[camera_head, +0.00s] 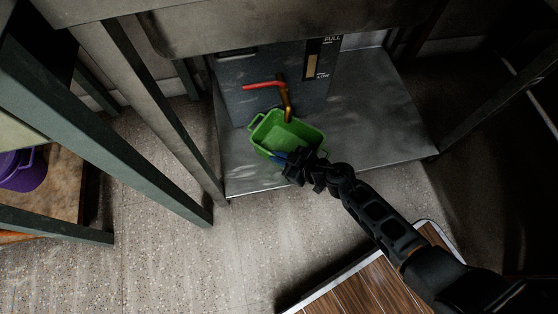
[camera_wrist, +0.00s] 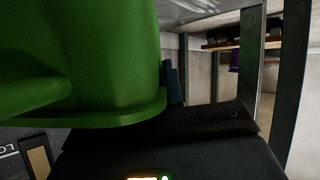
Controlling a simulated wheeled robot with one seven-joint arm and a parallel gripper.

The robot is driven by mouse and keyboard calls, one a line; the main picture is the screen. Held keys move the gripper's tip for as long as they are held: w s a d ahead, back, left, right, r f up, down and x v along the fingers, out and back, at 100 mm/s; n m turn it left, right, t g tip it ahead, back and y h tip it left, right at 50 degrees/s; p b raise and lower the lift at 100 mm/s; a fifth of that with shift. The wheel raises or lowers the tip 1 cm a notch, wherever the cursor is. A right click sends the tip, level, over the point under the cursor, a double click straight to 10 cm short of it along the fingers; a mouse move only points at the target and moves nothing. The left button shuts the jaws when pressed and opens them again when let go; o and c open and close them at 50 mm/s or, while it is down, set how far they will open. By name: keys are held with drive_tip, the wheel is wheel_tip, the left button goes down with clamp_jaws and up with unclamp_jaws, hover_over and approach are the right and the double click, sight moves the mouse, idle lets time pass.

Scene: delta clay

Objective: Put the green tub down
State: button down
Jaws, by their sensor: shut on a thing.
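The green tub (camera_head: 270,134) is at the lower metal shelf, below a brass spout with a red handle. It looks upright and empty, with a handle at its left end. My gripper (camera_head: 298,163) is shut on its near right side. In the wrist view the tub (camera_wrist: 100,50) fills the upper left, close to the camera, and a dark gripper part lies below its rim. The fingertips are mostly hidden by the tub. I cannot tell whether the tub's base touches the shelf.
The metal shelf (camera_head: 375,110) has bare room right of the tub. The spout (camera_head: 286,102) hangs over the tub's back edge from a grey unit (camera_head: 245,85). Table legs (camera_head: 150,95) stand at the left. A purple bucket (camera_head: 22,172) sits on another shelf at far left.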

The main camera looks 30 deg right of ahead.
wheel_tip(320, 180, down, 2)
drive_tip(key=shift+b, duration=0.55)
drive_tip(key=shift+w+f+b, duration=0.15)
drive_tip(key=shift+w+b, duration=0.05)
drive_tip(key=shift+b, duration=0.2)
drive_tip(key=c, duration=1.7)
unclamp_jaws()
drive_tip(key=o, duration=0.4)
drive_tip(key=shift+o, duration=0.2)
